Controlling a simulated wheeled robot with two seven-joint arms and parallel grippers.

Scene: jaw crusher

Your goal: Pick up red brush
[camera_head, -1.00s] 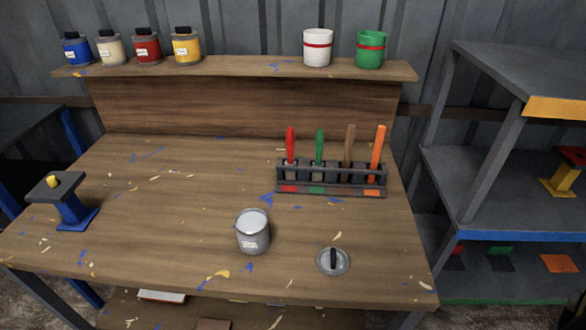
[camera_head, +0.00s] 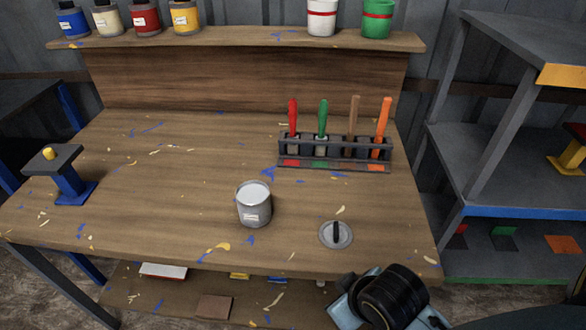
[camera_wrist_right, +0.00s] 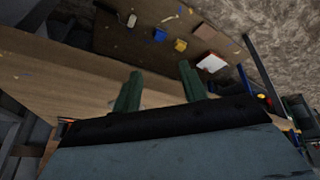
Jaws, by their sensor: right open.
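The red brush (camera_head: 292,115) stands upright, handle up, at the left end of a dark brush rack (camera_head: 334,151) on the workbench. A green brush (camera_head: 322,117), a brown-handled brush (camera_head: 352,117) and an orange brush (camera_head: 382,118) stand to its right in the same rack. My right arm shows at the bottom right of the head view, in front of the bench edge and well apart from the red brush. In the right wrist view my right gripper (camera_wrist_right: 160,88) has its two green fingers spread, with nothing between them. My left gripper is not in view.
An open grey can (camera_head: 254,207) and a round lid (camera_head: 335,235) lie between the bench front and the rack. A blue stand (camera_head: 68,182) is at the left. Paint cans line the upper shelf (camera_head: 240,37). A metal shelving unit (camera_head: 490,165) stands to the right.

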